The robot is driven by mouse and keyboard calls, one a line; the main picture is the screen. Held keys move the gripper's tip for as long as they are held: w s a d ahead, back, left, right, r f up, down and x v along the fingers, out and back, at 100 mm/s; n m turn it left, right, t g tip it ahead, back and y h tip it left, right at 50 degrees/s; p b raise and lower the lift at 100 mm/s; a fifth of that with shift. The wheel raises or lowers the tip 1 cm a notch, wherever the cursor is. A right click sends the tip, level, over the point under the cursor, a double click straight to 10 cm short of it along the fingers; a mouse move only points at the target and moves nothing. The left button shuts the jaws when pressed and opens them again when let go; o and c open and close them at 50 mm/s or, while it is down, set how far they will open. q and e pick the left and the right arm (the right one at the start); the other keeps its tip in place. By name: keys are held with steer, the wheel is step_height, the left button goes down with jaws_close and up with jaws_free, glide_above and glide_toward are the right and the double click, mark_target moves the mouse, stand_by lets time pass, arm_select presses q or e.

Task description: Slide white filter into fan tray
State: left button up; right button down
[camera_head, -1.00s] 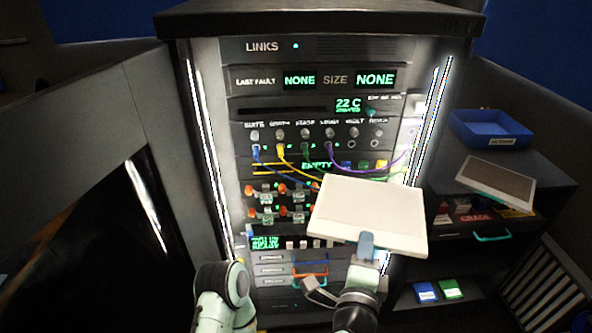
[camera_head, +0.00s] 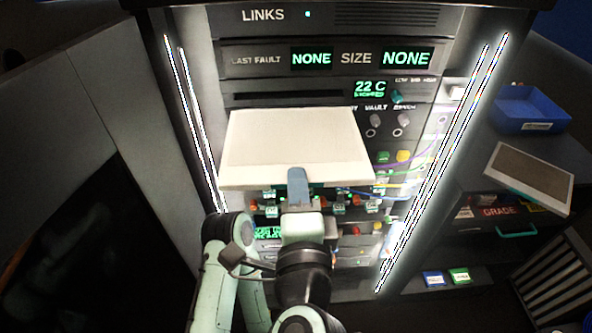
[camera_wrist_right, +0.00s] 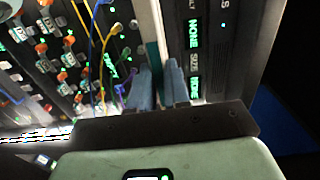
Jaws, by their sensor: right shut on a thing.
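The white filter (camera_head: 295,140) is a flat pale panel, held roughly level in front of the rack. My right gripper (camera_head: 298,185) is shut on its near edge. In the right wrist view the blue-grey fingers (camera_wrist_right: 160,85) close on the filter's edge, seen as a pale strip (camera_wrist_right: 148,30). A long dark slot (camera_head: 285,95), likely the fan tray opening, lies just above and behind the filter's far edge, left of the 22 C display. The filter is apart from it or close; the exact gap cannot be told. My left gripper is not in view.
The rack's knobs, jacks and cables (camera_head: 400,185) lie behind and below the filter, partly hidden. At right, a grey-faced panel with a white frame (camera_head: 530,175) and a blue bin (camera_head: 528,108) rest on a side cabinet. A grey wall (camera_head: 60,110) stands at left.

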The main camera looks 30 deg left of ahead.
mark_target(293, 139)
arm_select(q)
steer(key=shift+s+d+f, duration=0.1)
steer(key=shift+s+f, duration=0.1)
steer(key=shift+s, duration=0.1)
arm_select(e)
steer(key=shift+x, duration=2.55)
arm_select(q)
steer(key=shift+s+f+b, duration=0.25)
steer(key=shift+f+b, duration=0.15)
steer(key=shift+b, duration=0.1)
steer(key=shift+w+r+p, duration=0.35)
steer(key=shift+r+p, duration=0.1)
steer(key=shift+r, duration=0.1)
arm_select(e)
steer(key=shift+x, duration=2.85)
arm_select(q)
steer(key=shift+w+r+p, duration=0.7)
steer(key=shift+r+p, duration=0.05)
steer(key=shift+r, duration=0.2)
arm_select(e)
steer(key=shift+x, duration=2.65)
